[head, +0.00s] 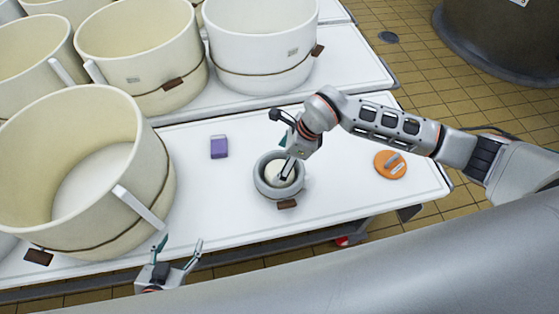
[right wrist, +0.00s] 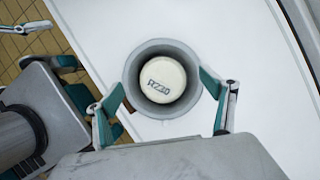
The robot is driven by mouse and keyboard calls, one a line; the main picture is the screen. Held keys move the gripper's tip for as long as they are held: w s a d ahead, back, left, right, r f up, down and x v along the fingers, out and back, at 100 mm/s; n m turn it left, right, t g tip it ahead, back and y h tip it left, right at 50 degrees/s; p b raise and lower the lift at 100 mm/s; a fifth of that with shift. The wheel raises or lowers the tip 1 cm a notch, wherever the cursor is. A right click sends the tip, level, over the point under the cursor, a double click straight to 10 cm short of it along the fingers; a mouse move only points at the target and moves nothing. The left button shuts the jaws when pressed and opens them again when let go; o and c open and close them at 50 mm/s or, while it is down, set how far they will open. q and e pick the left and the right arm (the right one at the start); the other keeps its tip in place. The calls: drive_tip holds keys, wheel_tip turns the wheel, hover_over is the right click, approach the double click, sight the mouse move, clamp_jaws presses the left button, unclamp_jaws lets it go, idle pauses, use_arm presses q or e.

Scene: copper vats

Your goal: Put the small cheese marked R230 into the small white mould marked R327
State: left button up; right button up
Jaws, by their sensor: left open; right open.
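The small round cream cheese (head: 281,171) lies inside the small pale round mould (head: 262,186) on the white table. In the right wrist view the cheese (right wrist: 162,79) shows its R230 mark face up, with the grey-looking mould rim (right wrist: 133,66) all around it. The mould's own marking cannot be read. My right gripper (head: 287,168) is open above the mould, and its fingers partly cover the cheese in the head view. In the wrist view its fingers stand apart on either side of the cheese. My left gripper (head: 178,251) is open and empty at the table's front edge.
A large cream mould (head: 75,190) stands at left, with more big moulds (head: 262,45) behind. A purple block (head: 219,147) lies left of the small mould, an orange disc with a handle (head: 390,164) to its right. Bare table (head: 225,205) lies between.

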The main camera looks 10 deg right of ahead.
use_arm(q)
drive_tip(key=shift+d, duration=0.1)
use_arm(e)
drive_tip(key=v, duration=1.1)
drive_tip(key=shift+r, duration=0.1)
